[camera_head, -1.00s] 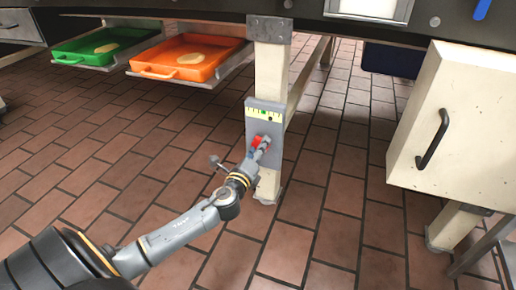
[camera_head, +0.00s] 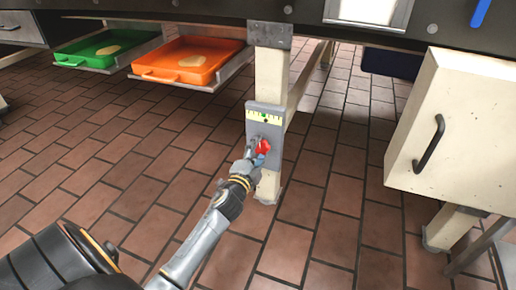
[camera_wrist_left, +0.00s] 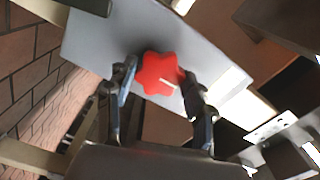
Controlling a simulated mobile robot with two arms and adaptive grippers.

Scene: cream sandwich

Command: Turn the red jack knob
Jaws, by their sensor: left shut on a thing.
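The red jack knob (camera_head: 264,148) sits on a grey plate (camera_head: 277,108) fixed to a cream table leg. Above the knob the plate has a yellow scale (camera_head: 272,118) with a green mark. My left gripper (camera_head: 256,156) is at the knob and partly covers it in the head view. In the left wrist view the star-shaped knob (camera_wrist_left: 160,72) lies between the two fingers of my left gripper (camera_wrist_left: 160,88), one at each side. The gripper is shut on the knob. My right gripper is not in view.
A cream cabinet (camera_head: 440,85) with a black handle (camera_head: 429,145) stands at the right. An orange tray (camera_head: 160,76) and a green tray (camera_head: 72,61) sit under the table at the left. The brick floor around the leg is clear.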

